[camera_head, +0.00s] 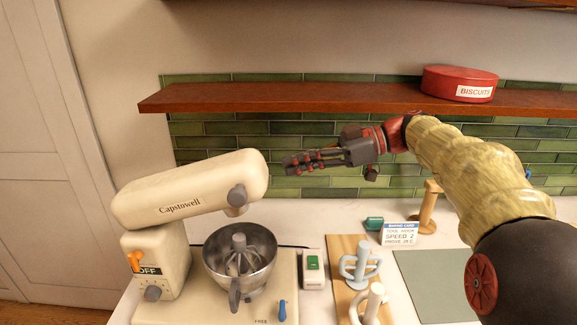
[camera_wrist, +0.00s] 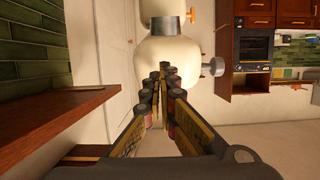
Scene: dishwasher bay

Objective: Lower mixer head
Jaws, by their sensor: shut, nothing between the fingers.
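The cream stand mixer has its head (camera_head: 190,189), marked "Capstowell", tilted up above the steel bowl (camera_head: 240,258). A grey knob (camera_head: 236,196) sits on the head's side near its front end. The mixer base (camera_head: 158,265) carries an orange lever, an "OFF" label and a grey dial. My gripper (camera_head: 288,165) is shut and empty, pointing left, just right of the head's front end and apart from it in the head view. In the wrist view the fingertips (camera_wrist: 162,73) overlap the cream head (camera_wrist: 168,62) in the picture; contact cannot be told.
A wooden shelf (camera_head: 300,96) with a red biscuit tin (camera_head: 460,84) runs along the wall above my gripper. On the counter stand a small white box with a green top (camera_head: 313,268), mug-like items on a wooden board (camera_head: 347,245), a card (camera_head: 400,233) and a grey-green mat (camera_head: 435,283).

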